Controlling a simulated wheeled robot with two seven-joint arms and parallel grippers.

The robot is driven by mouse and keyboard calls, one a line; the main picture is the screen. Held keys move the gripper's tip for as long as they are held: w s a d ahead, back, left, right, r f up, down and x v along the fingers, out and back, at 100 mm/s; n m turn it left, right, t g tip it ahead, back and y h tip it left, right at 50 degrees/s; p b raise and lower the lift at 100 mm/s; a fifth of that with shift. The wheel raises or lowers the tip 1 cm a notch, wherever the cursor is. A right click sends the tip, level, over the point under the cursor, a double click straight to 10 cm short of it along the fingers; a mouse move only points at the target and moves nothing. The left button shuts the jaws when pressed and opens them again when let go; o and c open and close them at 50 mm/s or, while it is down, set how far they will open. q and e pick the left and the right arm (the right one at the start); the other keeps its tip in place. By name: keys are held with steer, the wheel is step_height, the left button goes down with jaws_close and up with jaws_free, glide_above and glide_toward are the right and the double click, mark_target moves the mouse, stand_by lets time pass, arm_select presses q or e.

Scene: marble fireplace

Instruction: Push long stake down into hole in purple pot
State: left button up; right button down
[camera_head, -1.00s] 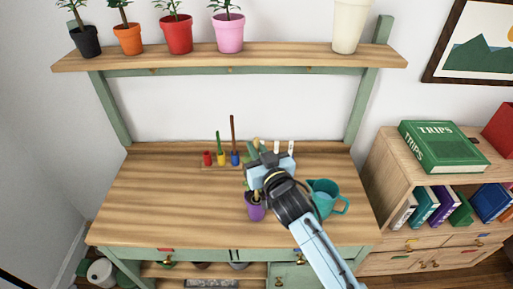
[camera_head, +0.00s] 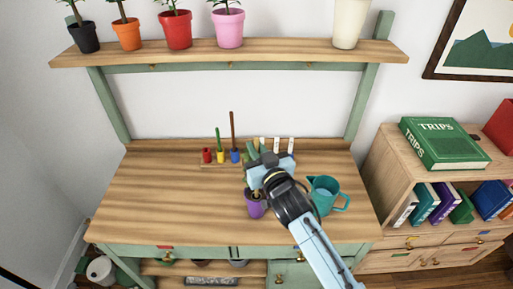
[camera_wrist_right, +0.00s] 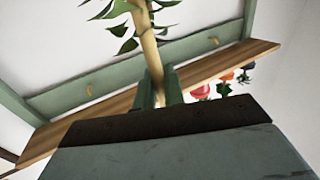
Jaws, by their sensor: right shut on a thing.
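The purple pot (camera_head: 254,207) stands on the wooden table, just below my right gripper (camera_head: 262,172) in the head view. That gripper is shut on a tan, stick-like stake (camera_wrist_right: 150,52), which rises between its fingers (camera_wrist_right: 158,95) in the right wrist view. Green leaves (camera_wrist_right: 122,10) surround the stake's upper part. A tan tip shows above the gripper in the head view. The gripper and arm hide the stake's lower part, so I cannot tell how deep it sits in the pot. My left gripper is not in view.
A teal watering can (camera_head: 323,194) stands close to the right of the gripper. A rack (camera_head: 220,166) with coloured holders and upright sticks, including a tall brown one (camera_head: 233,128), stands behind. White tags (camera_head: 277,145) are at the back. The table's left half is clear.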

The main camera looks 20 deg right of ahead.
steer(key=shift+f, duration=0.15)
steer(key=c, duration=1.4)
jaws_free()
steer(key=s+d, duration=0.1)
steer(key=s, duration=1.2)
steer(key=shift+s+d+b, duration=0.15)
steer(key=shift+d+b, duration=0.1)
steer(key=shift+b, duration=0.15)
